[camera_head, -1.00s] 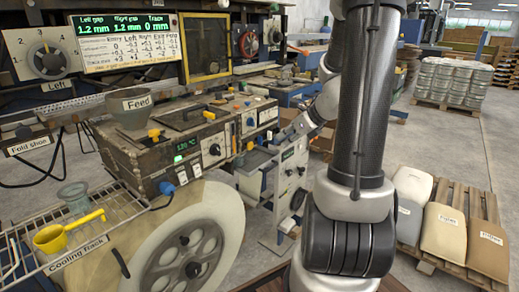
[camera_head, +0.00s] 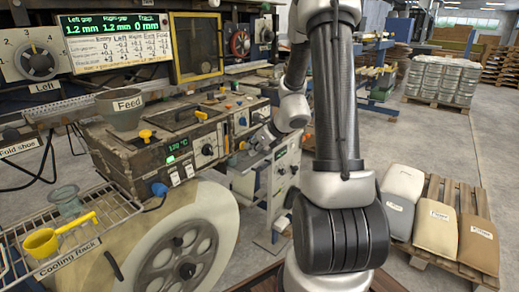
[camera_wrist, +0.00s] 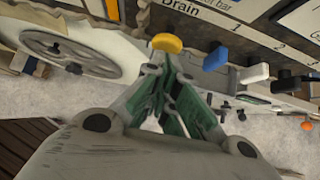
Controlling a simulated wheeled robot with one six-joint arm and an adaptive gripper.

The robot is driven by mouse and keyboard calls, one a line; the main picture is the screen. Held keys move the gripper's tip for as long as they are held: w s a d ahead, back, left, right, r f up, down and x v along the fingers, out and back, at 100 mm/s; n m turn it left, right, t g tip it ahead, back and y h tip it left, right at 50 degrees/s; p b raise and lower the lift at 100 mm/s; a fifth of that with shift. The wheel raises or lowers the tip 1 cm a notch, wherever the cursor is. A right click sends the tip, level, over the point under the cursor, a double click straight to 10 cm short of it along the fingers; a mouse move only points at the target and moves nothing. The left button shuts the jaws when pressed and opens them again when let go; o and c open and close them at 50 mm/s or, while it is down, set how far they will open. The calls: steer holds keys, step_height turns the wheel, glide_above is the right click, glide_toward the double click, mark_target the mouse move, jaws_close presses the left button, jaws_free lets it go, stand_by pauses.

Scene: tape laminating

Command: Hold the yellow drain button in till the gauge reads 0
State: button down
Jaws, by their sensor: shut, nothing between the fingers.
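The yellow drain button (camera_wrist: 167,43) shows in the wrist view at top centre, on a panel under the word "Drain". My gripper (camera_wrist: 165,72) is shut and empty, its green-sided fingers pointing at the button from just below it in the picture. I cannot tell whether the tips touch the button or whether it is pressed in. In the head view a small yellow spot (camera_head: 242,145) shows beside my gripper (camera_head: 255,142), at the right end of the heater box. I cannot make out the gauge or its reading.
Blue, white and black controls (camera_wrist: 250,74) stick out right of the button. A large pale wheel (camera_wrist: 65,50) lies left.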

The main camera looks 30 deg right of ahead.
mark_target(243, 145)
steer(key=shift+w+a, duration=0.1)
steer(key=shift+w, duration=0.15)
steer(key=shift+w+a, duration=0.25)
steer(key=shift+w, duration=0.45)
steer(key=shift+w+r, duration=0.15)
stand_by(2.1)
